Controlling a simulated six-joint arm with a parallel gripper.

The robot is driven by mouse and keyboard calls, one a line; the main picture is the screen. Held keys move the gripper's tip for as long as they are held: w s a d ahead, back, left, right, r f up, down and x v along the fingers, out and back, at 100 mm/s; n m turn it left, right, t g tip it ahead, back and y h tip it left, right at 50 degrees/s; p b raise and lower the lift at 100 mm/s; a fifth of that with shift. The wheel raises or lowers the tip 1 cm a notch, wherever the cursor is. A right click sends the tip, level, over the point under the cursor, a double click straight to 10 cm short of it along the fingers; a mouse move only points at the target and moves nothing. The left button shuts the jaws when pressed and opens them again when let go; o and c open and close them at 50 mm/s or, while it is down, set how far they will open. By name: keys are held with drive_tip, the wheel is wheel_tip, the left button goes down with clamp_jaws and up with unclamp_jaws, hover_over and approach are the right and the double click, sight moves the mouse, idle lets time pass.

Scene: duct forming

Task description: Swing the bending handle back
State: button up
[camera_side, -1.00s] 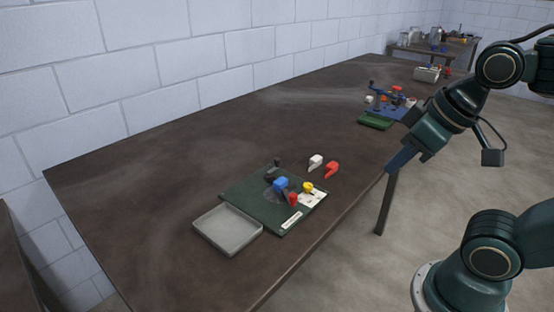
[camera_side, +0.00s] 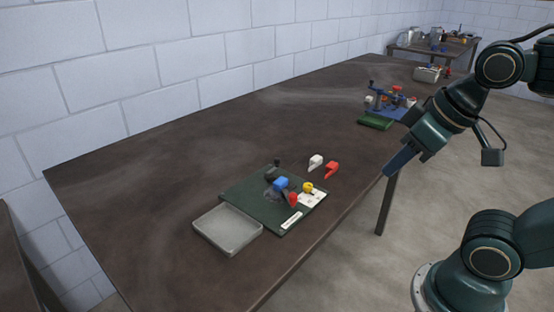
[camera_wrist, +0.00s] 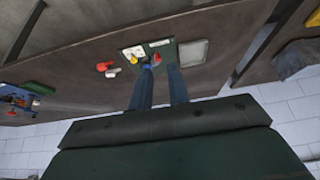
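A dark green board (camera_side: 238,190) lies on the table in the side view. On it stand a blue block (camera_side: 281,184), a small red piece (camera_side: 293,200), a yellow knob (camera_side: 308,187) by a white plate, and dark metal parts (camera_side: 270,174). I cannot tell for sure which part is the bending handle. My gripper (camera_side: 388,170) is right of the board, above the table's front edge and apart from everything. In the wrist view my gripper (camera_wrist: 160,70) shows two separate fingers with an empty gap, and the board (camera_wrist: 168,54) lies beyond their tips.
A grey tray (camera_side: 228,228) sits left of the board. A white piece (camera_side: 316,161) and a red piece (camera_side: 332,169) lie loose to its right. A blue fixture (camera_side: 390,103) with a green block (camera_side: 375,123) is farther along. The table between is clear.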

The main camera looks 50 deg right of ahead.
drive_tip(key=o, duration=0.3)
drive_tip(key=shift+w, duration=0.1)
drive_tip(key=shift+o, duration=0.8)
drive_tip(key=shift+w+r, duration=0.25)
drive_tip(key=shift+w, duration=0.3)
drive_tip(key=m+g, duration=0.6)
drive_tip(key=m, duration=0.3)
hover_over(293, 194)
wheel_tip(293, 194, down, 8)
drive_tip(key=shift+r, duration=0.25)
drive_tip(key=shift+s+a+f, duration=0.1)
wheel_tip(293, 194, down, 14)
drive_tip(key=shift+r, duration=0.2)
